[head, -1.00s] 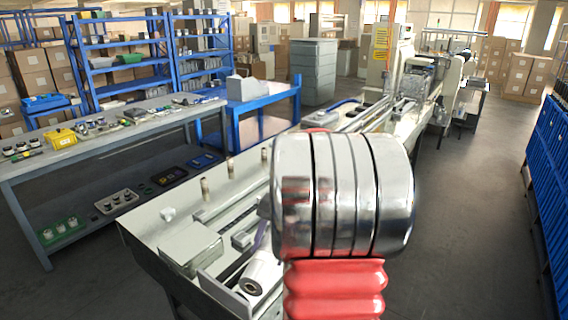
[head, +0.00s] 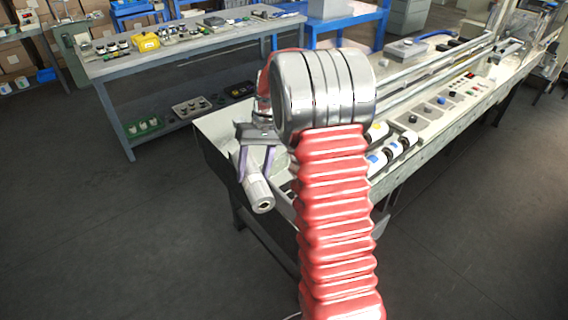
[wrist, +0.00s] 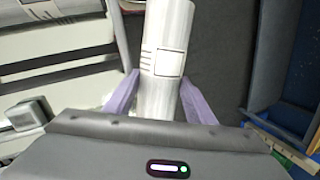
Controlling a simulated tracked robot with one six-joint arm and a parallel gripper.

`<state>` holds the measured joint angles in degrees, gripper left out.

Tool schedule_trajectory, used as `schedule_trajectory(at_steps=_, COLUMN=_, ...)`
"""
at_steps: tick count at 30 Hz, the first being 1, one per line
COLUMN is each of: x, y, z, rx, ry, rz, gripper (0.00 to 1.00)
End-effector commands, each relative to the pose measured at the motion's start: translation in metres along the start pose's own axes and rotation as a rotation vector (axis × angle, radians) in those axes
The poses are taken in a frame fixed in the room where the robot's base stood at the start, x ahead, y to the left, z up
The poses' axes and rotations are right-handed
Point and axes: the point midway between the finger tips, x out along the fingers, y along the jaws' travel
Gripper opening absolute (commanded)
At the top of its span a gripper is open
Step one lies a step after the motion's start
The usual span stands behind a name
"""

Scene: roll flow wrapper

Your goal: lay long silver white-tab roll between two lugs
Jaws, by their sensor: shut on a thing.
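A long silver-white roll (head: 258,194) hangs tilted in my gripper (head: 255,174), near the front left end of the wrapper bench (head: 215,135). My gripper is shut on it, with a purple finger on each side. I cannot make out the lugs; my arm hides part of the bench.
Several white rolls with coloured ends (head: 377,160) lie on the bench right of my arm. Long rails (head: 440,65) run back to the right. A grey worktable (head: 190,70) with small parts stands behind left. The floor at left is clear.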

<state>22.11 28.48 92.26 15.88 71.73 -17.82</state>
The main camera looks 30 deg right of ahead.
Motion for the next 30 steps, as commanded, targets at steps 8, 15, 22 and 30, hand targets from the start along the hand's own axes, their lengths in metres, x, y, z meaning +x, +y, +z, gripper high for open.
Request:
schedule_trajectory(at_steps=8, x=0.039, y=-0.059, z=-0.013, rx=-0.143, ry=-0.044, rz=0.021, gripper=0.01)
schedule_trajectory(at_steps=15, x=0.045, y=-0.068, z=-0.014, rx=-0.163, ry=-0.048, rz=0.024, gripper=0.01)
schedule_trajectory(at_steps=22, x=0.045, y=-0.067, z=-0.014, rx=-0.162, ry=-0.048, rz=0.024, gripper=0.01)
schedule_trajectory(at_steps=30, x=0.046, y=-0.071, z=-0.013, rx=-0.167, ry=-0.05, rz=0.024, gripper=0.01)
